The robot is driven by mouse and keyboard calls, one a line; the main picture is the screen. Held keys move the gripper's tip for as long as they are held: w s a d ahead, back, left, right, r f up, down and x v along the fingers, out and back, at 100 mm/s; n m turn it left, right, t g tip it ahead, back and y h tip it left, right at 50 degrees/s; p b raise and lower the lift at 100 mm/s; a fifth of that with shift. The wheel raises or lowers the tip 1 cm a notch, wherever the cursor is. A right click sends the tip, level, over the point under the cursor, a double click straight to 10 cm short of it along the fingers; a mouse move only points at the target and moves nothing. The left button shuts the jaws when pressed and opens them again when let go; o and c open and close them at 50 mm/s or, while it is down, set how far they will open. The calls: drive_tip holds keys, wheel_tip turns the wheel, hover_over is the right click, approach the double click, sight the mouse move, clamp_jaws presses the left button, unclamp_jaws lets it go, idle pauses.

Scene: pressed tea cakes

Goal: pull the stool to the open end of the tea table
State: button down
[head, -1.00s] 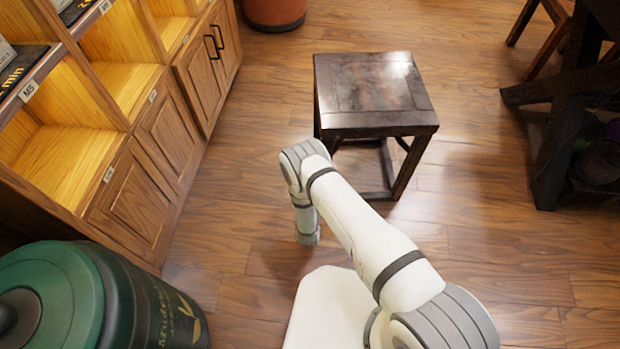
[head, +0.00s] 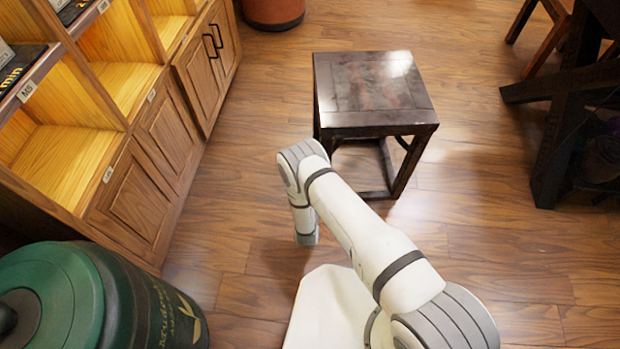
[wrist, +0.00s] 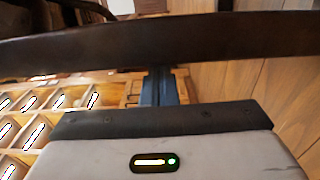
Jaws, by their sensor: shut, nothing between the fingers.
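The stool (head: 375,85) is dark wood with a square top and stands upright on the floor, just beyond my arm in the head view. In the wrist view a dark wooden bar (wrist: 220,38), apparently part of the stool, crosses the upper picture. My gripper (wrist: 160,82) shows there as blue fingers, shut and empty, pointing toward the bar. Their tips meet its lower edge in the picture; I cannot tell whether they touch it. The gripper is hidden in the head view. A dark table with crossed legs (head: 565,110), apparently the tea table, is partly visible at the right.
A wooden shelf cabinet (head: 140,205) lines the left side. A green lidded canister (head: 130,290) stands at the lower left. A reddish-brown pot (head: 273,10) is at the back. Floor (head: 475,190) is clear between the stool and the table.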

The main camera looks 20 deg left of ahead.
drive_tip(key=s+a+p, duration=0.2)
drive_tip(key=s, duration=0.9)
drive_tip(key=shift+s, duration=0.25)
